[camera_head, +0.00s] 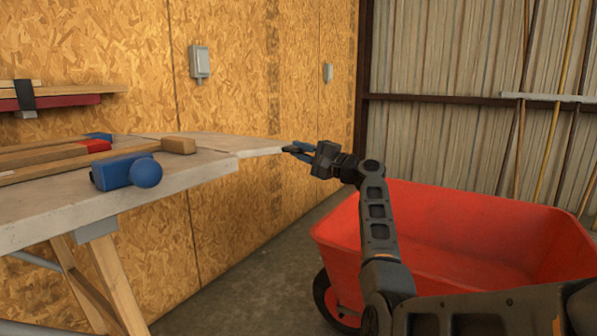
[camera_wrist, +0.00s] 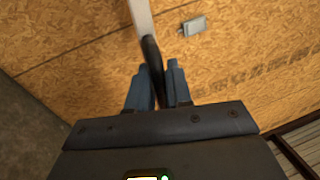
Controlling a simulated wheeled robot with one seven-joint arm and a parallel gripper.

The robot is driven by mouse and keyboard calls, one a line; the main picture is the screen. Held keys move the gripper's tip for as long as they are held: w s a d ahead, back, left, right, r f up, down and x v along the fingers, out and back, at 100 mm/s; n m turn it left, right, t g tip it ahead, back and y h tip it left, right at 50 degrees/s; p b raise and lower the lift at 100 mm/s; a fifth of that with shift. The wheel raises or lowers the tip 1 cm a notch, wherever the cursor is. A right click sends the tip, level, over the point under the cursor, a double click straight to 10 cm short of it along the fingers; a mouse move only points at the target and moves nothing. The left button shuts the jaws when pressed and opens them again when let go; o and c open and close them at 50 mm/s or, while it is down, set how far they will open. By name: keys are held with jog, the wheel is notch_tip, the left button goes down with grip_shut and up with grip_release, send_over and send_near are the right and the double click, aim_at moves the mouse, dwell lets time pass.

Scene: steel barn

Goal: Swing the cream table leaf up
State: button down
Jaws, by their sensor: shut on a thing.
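The cream table leaf (camera_head: 222,142) extends from the far right end of the pale workbench (camera_head: 45,205). It looks close to level with the bench top, with a small step between their edges. My gripper (camera_head: 293,149) is at the leaf's outer end, its blue fingers closed there. In the wrist view, the leaf shows as a pale strip (camera_wrist: 141,14) at the top. A dark handle (camera_wrist: 151,55) runs from it between the fingers of my gripper (camera_wrist: 158,82). The leaf's hinge and underside are hidden.
A red wheelbarrow (camera_head: 450,235) stands right of the bench, below my arm. A blue tool with a round knob (camera_head: 120,172) and wooden-handled tools (camera_head: 85,149) lie on the bench. The chipboard wall (camera_head: 235,75) is close behind. Poles (camera_head: 550,130) lean at right.

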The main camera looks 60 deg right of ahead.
jog(key=shift+r+n, duration=1)
jog(key=shift+r, duration=0.55)
jog(key=shift+r, duration=0.15)
jog(key=c, duration=1.2)
grip_release()
jog(key=shift+s+d+f+p, duration=0.1)
jog(key=shift+s+f+p, duration=0.2)
jog(key=shift+s, duration=0.95)
jog(key=shift+s+f+p, duration=0.25)
jog(key=shift+s+p, duration=0.2)
jog(key=shift+s, duration=0.85)
jog(key=shift+s+d+f+p, duration=0.1)
jog(key=shift+s+f+p, duration=0.2)
jog(key=shift+s, duration=0.95)
jog(key=shift+a, duration=0.1)
